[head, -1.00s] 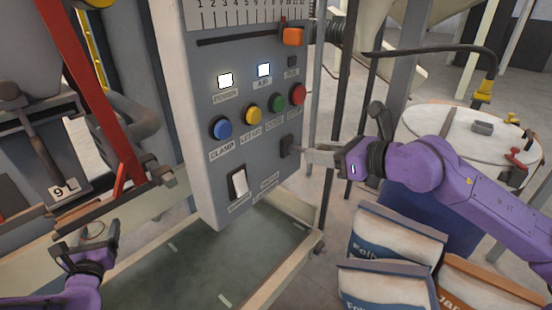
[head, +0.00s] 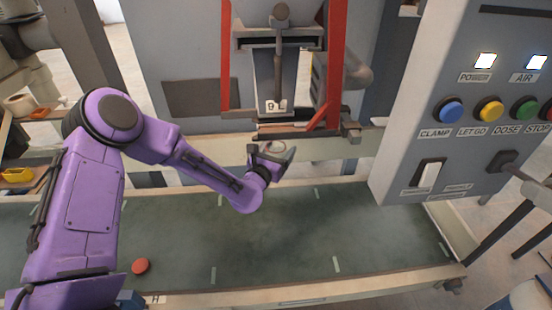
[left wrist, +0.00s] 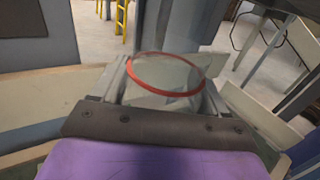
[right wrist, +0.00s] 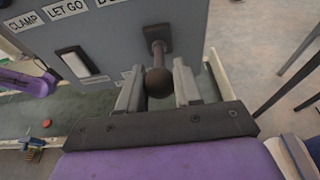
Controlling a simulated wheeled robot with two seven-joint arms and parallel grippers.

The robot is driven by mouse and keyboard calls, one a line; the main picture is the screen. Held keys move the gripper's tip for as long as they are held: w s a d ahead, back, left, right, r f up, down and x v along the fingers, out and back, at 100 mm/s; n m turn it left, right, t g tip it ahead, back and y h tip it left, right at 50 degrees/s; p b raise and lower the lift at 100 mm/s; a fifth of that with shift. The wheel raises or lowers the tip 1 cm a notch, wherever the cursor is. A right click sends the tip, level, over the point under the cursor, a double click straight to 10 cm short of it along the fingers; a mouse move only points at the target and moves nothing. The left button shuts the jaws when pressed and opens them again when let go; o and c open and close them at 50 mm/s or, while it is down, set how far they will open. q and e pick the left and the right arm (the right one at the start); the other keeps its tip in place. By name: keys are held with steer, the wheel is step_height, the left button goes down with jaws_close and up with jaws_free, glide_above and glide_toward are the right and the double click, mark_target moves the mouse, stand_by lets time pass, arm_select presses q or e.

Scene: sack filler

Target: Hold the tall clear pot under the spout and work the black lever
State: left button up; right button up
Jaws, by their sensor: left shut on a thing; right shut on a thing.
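The tall clear pot (left wrist: 165,82), with a red rim, is between the fingers of my left gripper (left wrist: 165,95) in the left wrist view. In the head view my left gripper (head: 277,158) is below the grey spout assembly (head: 275,75) with its red side frames; the clear pot is hard to make out there. Whether the pot is exactly under the outlet I cannot tell. The black lever (right wrist: 158,82) has a round knob, and my right gripper (right wrist: 158,88) is shut around it in the right wrist view. In the head view the lever's base (head: 507,160) shows on the panel; the right gripper is out of frame.
The grey control panel (head: 415,165) carries blue, yellow, green and red buttons and a white rocker switch (head: 430,175). The POWER and AIR lamps are lit. A green belt (head: 270,245) lies below, mostly clear, with a red disc (head: 140,266) at its left.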

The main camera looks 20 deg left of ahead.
steer(key=shift+s+f, duration=0.1)
steer(key=shift+f, duration=1.65)
step_height(320, 180, up, 4)
steer(key=shift+f, duration=0.1)
steer(key=o, duration=0.8)
steer(key=v, duration=0.9)
steer(key=shift+f, duration=0.35)
steer(key=shift+s+d, duration=0.1)
